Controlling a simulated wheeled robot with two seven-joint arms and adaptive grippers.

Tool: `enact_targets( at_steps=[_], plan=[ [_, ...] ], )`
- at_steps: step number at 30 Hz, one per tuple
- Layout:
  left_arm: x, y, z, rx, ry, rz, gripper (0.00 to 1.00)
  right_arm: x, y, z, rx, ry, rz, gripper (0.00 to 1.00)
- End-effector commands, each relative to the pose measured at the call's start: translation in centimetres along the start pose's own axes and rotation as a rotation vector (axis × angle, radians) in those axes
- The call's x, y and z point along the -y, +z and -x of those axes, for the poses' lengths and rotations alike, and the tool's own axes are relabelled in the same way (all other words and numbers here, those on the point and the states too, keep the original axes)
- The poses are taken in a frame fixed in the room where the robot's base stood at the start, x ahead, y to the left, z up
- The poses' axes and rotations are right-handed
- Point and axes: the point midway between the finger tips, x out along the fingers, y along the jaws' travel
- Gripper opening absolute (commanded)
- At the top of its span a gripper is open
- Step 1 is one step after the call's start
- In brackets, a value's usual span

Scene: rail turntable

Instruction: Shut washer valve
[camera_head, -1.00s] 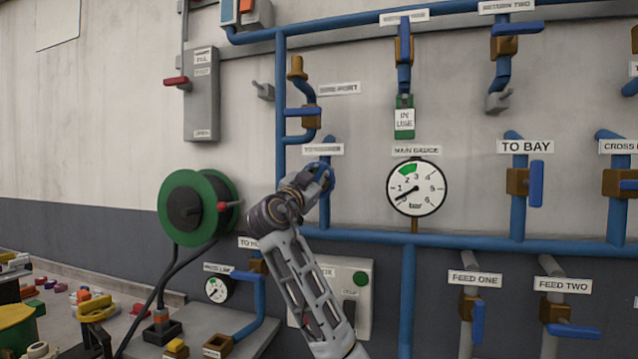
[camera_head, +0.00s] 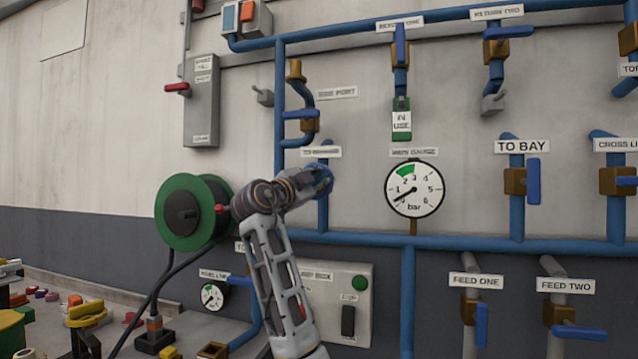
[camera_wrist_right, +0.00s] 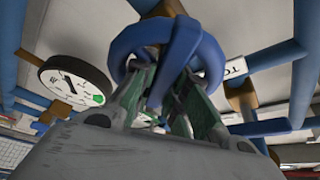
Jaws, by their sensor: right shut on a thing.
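The washer valve is a blue handwheel (camera_head: 322,180) on a blue pipe, below a small label (camera_head: 320,152) that seems to read TO WASHER. My right gripper (camera_head: 316,182) reaches it from the left and hides much of it in the head view. In the right wrist view the handwheel (camera_wrist_right: 190,40) fills the top middle, and the green fingers of my right gripper (camera_wrist_right: 165,85) are shut on it. How far the valve is turned cannot be told. My left gripper is not in view.
The main gauge (camera_head: 414,189) is right of the handwheel, its needle low. A hose reel (camera_head: 190,212) is close left of my right wrist. A blue lever (camera_head: 298,114) sits above. A grey box (camera_head: 350,285) with a green button is below. Loose parts lie at lower left.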

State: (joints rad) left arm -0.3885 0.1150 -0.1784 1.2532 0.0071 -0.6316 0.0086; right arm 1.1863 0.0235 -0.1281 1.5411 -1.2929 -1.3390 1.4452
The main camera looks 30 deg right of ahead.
Motion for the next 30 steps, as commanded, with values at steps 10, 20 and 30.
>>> enact_targets(
  at_steps=[10,20,30],
  plan=[
    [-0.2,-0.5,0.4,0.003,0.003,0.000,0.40,-0.5,0.2,0.1,0.003,0.111,-0.252,0.00],
    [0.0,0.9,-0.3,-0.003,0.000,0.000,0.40,-0.8,0.3,0.1,0.001,0.201,-0.472,0.00],
    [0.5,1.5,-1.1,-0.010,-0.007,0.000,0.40,-1.0,0.4,0.1,0.000,0.242,-0.570,0.00]
  ],
)
